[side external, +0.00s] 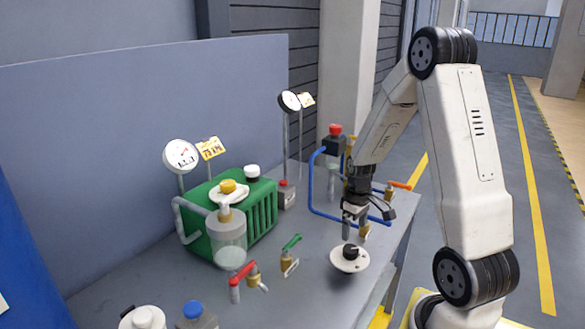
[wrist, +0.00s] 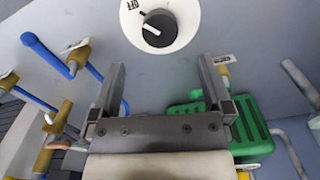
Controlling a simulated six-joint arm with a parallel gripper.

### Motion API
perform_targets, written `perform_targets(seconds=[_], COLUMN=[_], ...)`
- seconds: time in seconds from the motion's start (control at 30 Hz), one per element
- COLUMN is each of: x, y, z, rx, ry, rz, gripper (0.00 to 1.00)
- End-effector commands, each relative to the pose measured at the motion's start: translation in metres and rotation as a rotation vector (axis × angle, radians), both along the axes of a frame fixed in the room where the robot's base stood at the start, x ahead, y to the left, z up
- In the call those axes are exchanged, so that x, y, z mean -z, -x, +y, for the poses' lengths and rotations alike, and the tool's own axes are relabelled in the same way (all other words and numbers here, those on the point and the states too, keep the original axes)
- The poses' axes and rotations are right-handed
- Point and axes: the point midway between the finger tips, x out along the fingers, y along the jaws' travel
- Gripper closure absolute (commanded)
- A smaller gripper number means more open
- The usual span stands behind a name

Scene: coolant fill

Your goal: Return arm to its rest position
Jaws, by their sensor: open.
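My arm is bent over the bench, and my gripper (side external: 350,227) points down just above a round white dial with a black knob (side external: 350,252). In the wrist view the two fingers of my gripper (wrist: 162,66) are spread apart with nothing between them. The dial's black knob (wrist: 159,30) lies ahead of the fingertips, clear of them, with a white pointer line and lettering at its left.
On the bench (side external: 310,280) stand a green ribbed unit (side external: 262,207) with a clear reservoir (side external: 230,240), a red-handled valve (side external: 240,275), a green-handled valve (side external: 290,245), blue piping (side external: 312,185) and gauges on posts (side external: 181,156). Bottles stand at the front left. Open floor lies right of the bench.

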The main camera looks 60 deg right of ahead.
Motion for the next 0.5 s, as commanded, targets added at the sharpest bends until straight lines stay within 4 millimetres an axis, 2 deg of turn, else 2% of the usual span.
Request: perform_targets(seconds=[0.17, 0.27, 0.37, 0.5], x=[-0.003, -0.007, -0.012, -0.022], y=[-0.005, -0.01, -0.018, -0.027], z=[0.01, 0.024, 0.045, 0.084], rx=[-0.009, -0.021, -0.039, -0.068], ry=[0.005, 0.013, 0.024, 0.039], rz=[-0.007, -0.017, -0.034, -0.068], gripper=[0.0, 0.0, 0.0, 0.0])
